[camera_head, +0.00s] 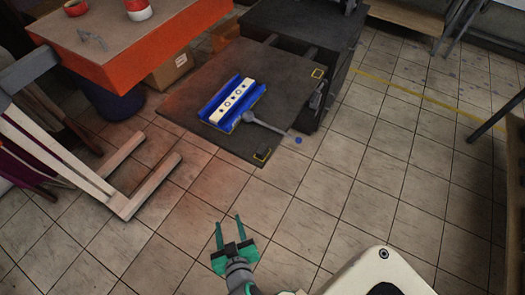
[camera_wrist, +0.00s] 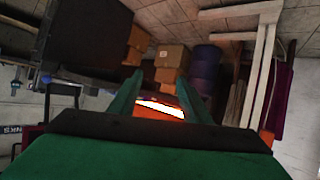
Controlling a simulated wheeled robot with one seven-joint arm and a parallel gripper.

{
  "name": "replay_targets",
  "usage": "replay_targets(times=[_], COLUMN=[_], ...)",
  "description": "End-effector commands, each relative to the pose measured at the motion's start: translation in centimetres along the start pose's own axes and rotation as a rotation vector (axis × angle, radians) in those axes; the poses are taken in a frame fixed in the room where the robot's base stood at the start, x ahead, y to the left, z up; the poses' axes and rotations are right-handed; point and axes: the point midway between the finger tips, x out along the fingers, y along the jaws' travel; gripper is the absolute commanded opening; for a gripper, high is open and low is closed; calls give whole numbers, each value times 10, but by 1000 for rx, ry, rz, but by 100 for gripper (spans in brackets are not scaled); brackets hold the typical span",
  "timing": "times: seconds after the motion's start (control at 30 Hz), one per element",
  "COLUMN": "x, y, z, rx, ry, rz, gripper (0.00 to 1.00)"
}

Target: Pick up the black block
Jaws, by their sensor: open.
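A small black block (camera_head: 262,151) sits at the near corner of a dark flat board (camera_head: 190,105), by a yellow-marked square. My gripper (camera_head: 229,221) is open and empty, over the tiled floor, in front of and a little left of the block, clearly apart from it. In the wrist view the two green fingers of my gripper (camera_wrist: 157,84) are spread with nothing between them. I cannot make out the block in the wrist view.
A blue and white fixture (camera_head: 233,101) with a grey handle (camera_head: 265,124) lies on the board behind the block. A second yellow square (camera_head: 317,73) is empty. An orange table (camera_head: 95,70) and a pale wooden frame (camera_head: 128,205) stand left. Floor right is mostly clear.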

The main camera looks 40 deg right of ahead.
Motion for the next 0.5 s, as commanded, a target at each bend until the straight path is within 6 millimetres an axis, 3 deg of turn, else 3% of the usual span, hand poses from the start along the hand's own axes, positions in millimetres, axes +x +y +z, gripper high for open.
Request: replay_targets(times=[0.03, 0.2, 0.33, 0.5], x=[17, 56, 75, 83], y=[6, 38, 66, 97], z=[-12, -44, -76, -114], rx=[18, 100, 192, 326], ry=[-1, -21, -14, 9], rz=[48, 240, 402, 594], gripper=[44, 44, 44, 44])
